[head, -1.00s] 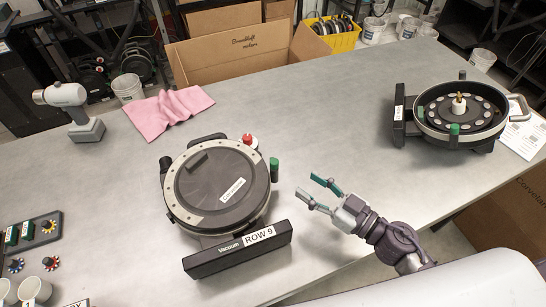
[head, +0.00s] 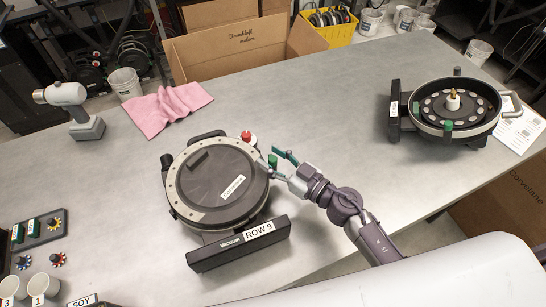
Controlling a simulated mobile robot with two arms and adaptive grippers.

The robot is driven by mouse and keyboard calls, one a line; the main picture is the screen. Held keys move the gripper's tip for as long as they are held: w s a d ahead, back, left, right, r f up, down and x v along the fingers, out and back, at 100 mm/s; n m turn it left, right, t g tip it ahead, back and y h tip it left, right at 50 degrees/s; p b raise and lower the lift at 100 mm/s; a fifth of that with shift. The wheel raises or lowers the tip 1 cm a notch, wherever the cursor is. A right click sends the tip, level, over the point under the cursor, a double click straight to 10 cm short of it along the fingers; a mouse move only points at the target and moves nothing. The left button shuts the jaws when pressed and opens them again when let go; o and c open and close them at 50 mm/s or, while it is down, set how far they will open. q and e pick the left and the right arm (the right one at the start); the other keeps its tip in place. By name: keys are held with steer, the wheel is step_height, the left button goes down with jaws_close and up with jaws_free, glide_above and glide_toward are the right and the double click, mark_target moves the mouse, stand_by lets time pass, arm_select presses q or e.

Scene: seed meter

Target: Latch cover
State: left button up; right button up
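The seed meter marked ROW 9 lies on the grey table with its round dark cover (head: 222,178) seated on the housing. A green latch (head: 272,160) stands at the cover's right edge, just below a red knob (head: 246,136). My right gripper (head: 269,158) is at this latch, with its fingers apart. In the picture the latch shows between the fingertips; I cannot tell whether they touch it. The lower finger partly hides the latch and the cover's right rim. My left gripper is not in view.
A second meter (head: 419,110), uncovered with its seed disc showing, stands at the right. Cups (head: 43,286) and a small rack (head: 40,231) are at front left. The table's middle is clear.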

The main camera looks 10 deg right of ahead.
jaws_close()
